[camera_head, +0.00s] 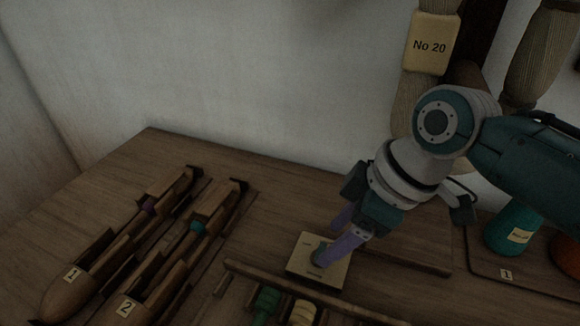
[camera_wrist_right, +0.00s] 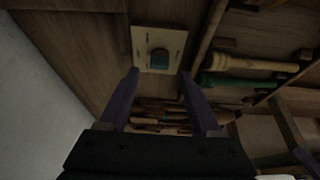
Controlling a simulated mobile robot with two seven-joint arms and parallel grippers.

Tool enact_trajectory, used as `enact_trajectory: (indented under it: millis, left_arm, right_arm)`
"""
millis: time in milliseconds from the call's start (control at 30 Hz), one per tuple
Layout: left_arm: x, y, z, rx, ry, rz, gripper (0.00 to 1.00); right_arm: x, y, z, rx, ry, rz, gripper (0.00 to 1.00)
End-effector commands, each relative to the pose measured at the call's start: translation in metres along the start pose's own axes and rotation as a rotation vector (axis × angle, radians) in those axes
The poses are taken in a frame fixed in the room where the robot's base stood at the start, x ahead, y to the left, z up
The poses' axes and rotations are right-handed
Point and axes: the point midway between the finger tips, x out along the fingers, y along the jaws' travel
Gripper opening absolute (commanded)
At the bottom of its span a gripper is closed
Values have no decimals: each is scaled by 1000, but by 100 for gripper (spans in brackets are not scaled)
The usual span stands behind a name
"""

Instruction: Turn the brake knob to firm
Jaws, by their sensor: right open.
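The brake knob is a small dark teal knob (camera_wrist_right: 158,60) on a pale square plate (camera_head: 303,267) on the wooden bench. The plate also shows in the right wrist view (camera_wrist_right: 143,35), with small markings that are too faint to read. My right gripper (camera_head: 329,243) is open, its purple fingers pointing down at the knob. In the right wrist view my right gripper (camera_wrist_right: 160,74) has its fingertips apart, one to each side below the knob, with nothing between them. In the head view the near finger partly hides the knob. I cannot tell whether the fingers touch it.
Two wooden shuttles, labelled 1 (camera_head: 70,290) and 2 (camera_head: 128,305), lie at the left. A wooden rack rail (camera_head: 260,274) with green (camera_head: 266,303) and cream (camera_head: 302,312) bobbins stands in front of the plate. A teal cone (camera_head: 512,235) stands at the right.

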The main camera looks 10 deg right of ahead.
Motion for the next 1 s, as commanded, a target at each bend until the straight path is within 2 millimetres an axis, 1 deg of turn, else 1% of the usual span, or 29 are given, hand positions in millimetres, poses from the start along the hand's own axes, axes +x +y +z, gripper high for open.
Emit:
enact_trajectory:
  millis: [33,100,200,333,567,1000]
  left_arm:
    - [9,0,3,0,0,0,0]
    - [14,1,5,0,0,0,0]
    - [18,1,6,0,0,0,0]
    - [20,1,6,0,0,0,0]
    - [19,1,6,0,0,0,0]
    - [19,1,6,0,0,0,0]
  right_arm:
    - [14,0,1,1,1,-1,65]
    - [24,0,1,1,1,-1,65]
    - [32,0,0,0,0,-1,65]
    - [36,0,0,-1,0,1,65]
    - [36,0,0,0,0,1,65]
    - [36,0,0,0,0,0,16]
